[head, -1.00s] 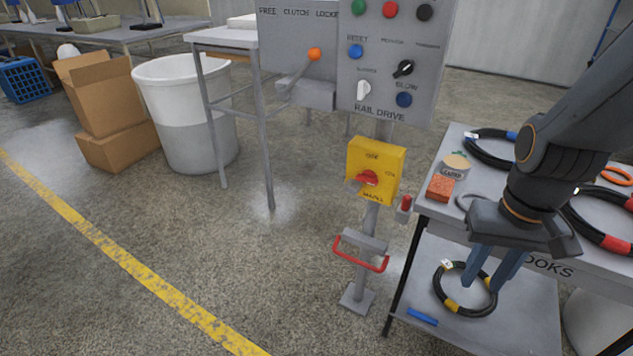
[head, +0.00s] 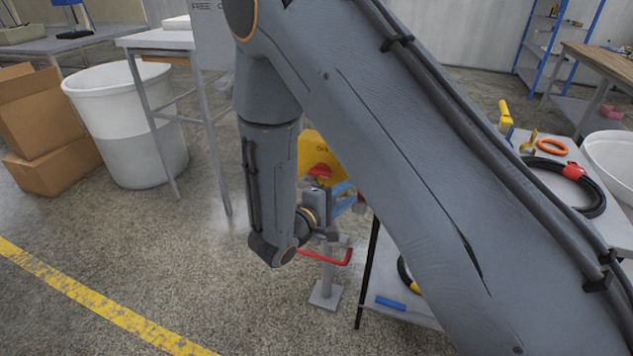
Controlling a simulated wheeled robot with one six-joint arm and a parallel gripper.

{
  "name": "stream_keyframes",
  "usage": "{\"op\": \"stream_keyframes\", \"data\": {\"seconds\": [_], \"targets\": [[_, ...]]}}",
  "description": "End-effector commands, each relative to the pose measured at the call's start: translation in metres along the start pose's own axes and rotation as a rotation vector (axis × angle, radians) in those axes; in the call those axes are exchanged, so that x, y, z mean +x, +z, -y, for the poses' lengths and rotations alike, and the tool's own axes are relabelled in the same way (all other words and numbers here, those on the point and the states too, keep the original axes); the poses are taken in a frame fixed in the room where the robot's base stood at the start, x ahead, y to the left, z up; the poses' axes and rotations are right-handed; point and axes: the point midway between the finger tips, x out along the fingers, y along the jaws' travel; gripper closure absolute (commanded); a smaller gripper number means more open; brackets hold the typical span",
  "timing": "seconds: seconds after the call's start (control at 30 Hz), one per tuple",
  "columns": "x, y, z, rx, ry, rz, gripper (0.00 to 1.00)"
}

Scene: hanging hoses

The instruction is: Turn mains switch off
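The yellow mains box (head: 315,148) stands on its post in the middle of the head view, partly hidden behind my arm. Its red switch knob (head: 320,171) shows just above my gripper; its exact setting cannot be made out. My gripper (head: 350,196) is beside the lower right part of the box, just below and right of the knob. Its two blue fingers appear apart, with nothing seen between them. Whether a finger touches the box or knob cannot be told.
A red bar handle (head: 335,258) sits low on the post below my gripper. At right is a table with a black hose coil (head: 570,185) and an orange ring (head: 552,146). A white bin (head: 130,125) and cardboard boxes (head: 45,130) stand left. The control panel is mostly hidden by my arm.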

Motion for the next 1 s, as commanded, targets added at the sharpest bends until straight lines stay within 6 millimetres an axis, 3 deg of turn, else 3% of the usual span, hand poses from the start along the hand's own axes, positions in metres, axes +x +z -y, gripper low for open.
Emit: {"op": "stream_keyframes", "data": {"seconds": [0.03,0.1,0.23,0.37,0.8,1.0], "targets": [[-0.012,-0.028,0.008,0.015,0.047,-0.09,0.7],[-0.027,-0.057,0.012,0.049,0.097,-0.191,0.7],[-0.047,-0.088,0.018,0.091,0.143,-0.309,0.7],[-0.046,-0.099,0.017,0.108,0.155,-0.341,0.7],[0.011,-0.117,0.007,0.105,0.153,-0.338,0.7],[0.021,-0.121,0.005,0.105,0.153,-0.339,0.7]]}}
